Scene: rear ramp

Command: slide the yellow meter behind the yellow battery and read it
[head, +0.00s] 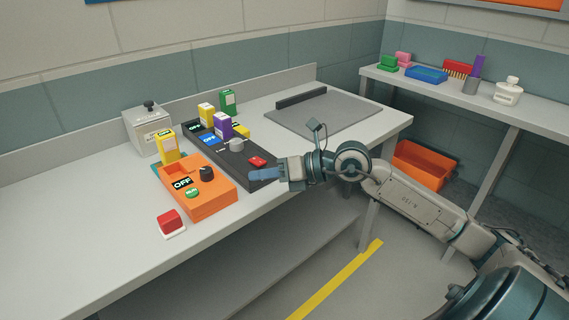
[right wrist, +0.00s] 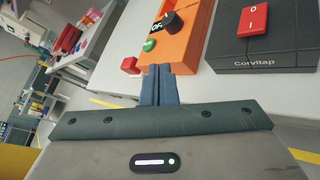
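On the bench, a yellow block with a white face (head: 167,148) stands upright behind the orange unit. A second yellow-and-white block (head: 207,114) stands at the back of the black unit, and a low yellow piece (head: 241,130) lies to its right, partly hidden by a purple block (head: 222,125). I cannot tell which of these is the battery and which the meter. My right gripper (head: 254,176) is at the black unit's front right corner; in the right wrist view its blue fingers (right wrist: 160,76) are together and empty, near the orange unit's front. My left gripper is not in view.
The orange unit (head: 215,203) has an OFF display, a black knob and a green button. The black unit (head: 258,182) has a red switch and a grey knob. A red button block (head: 169,221) sits in front; a grey box (head: 143,127) stands behind.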

